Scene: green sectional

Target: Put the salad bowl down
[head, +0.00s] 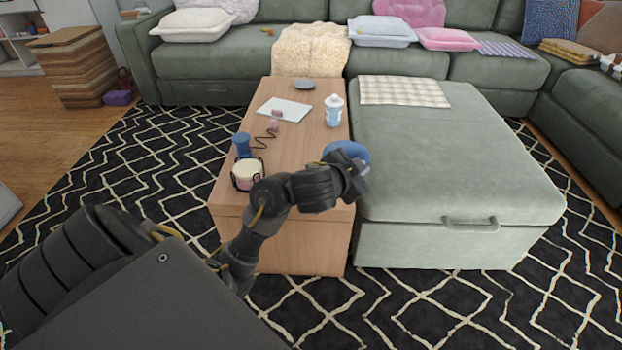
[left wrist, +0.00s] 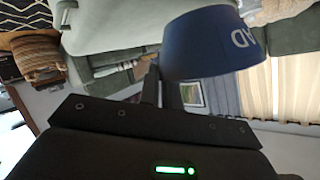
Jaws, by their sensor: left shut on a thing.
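The salad bowl (head: 352,150) is blue and shows in the head view over the right edge of the wooden table, beside the green ottoman. My left gripper (head: 357,172) is shut on it from the near side and hides part of it. In the left wrist view the blue bowl (left wrist: 205,45) carries pale letters, partly cut off, and sits at the tips of my left gripper's fingers (left wrist: 163,82). I cannot tell whether the bowl touches the tabletop. The wooden table (head: 306,140) is long and light brown. My right gripper is not in view.
A blue-and-white bottle (head: 334,110), a white tablet-like slab (head: 284,108), a grey dish (head: 304,84), a blue cup (head: 242,145) and a candle in a dark holder (head: 247,175) stand on the table. The ottoman (head: 450,160) adjoins its right side. The table's middle has bare room.

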